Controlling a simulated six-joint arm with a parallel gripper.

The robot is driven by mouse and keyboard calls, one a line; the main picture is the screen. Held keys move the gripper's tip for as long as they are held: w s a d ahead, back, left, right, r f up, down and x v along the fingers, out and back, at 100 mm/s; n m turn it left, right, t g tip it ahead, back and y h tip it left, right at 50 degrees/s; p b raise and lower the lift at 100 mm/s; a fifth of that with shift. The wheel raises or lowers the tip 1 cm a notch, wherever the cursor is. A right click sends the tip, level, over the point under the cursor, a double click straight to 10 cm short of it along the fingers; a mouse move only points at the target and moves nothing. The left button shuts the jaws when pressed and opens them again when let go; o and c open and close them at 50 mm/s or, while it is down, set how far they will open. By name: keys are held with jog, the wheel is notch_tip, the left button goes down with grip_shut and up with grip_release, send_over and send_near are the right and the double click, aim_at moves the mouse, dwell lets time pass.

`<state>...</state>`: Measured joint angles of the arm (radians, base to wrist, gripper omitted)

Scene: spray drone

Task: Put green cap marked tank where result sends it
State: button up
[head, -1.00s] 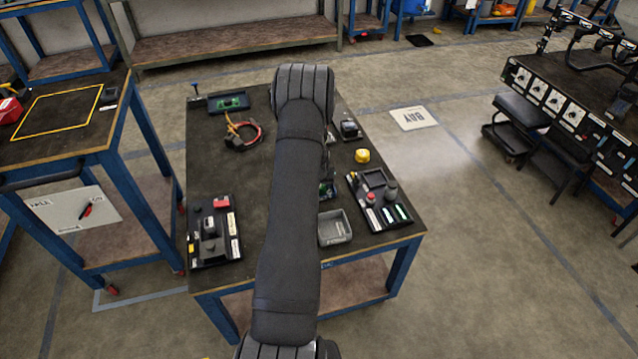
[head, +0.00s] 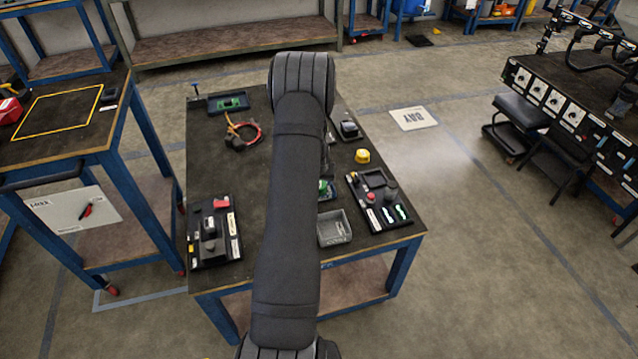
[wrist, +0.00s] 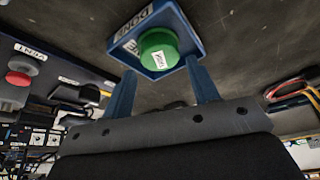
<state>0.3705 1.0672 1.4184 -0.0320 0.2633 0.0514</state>
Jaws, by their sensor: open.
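A green round cap (wrist: 158,46) with a small white label sits on a square blue base (wrist: 189,17) in the wrist view. The base bears a label that seems to read DONE; the writing on the cap is too small to read surely. My gripper (wrist: 160,76) is open, with its two blue fingers apart at the near edge of this base and nothing visibly held. Contact cannot be told. In the head view my arm hides the gripper, and a small blue and green thing (head: 325,189) shows partly beside it. I cannot make out a tank with a green cap.
The dark table holds a left tray (head: 232,254), a right tray (head: 381,225) with a red button (head: 371,198), a grey bin (head: 347,239), a yellow cap (head: 362,156), a cable coil (head: 254,132) and a tray with a green board (head: 214,107). The front middle is clear.

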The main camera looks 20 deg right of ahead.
jog(key=v, duration=0.8)
jog(key=shift+r, duration=0.3)
jog(key=x, duration=1.2)
jog(key=shift+f, duration=0.1)
jog(key=shift+s, duration=0.1)
jog(key=shift+a, duration=0.1)
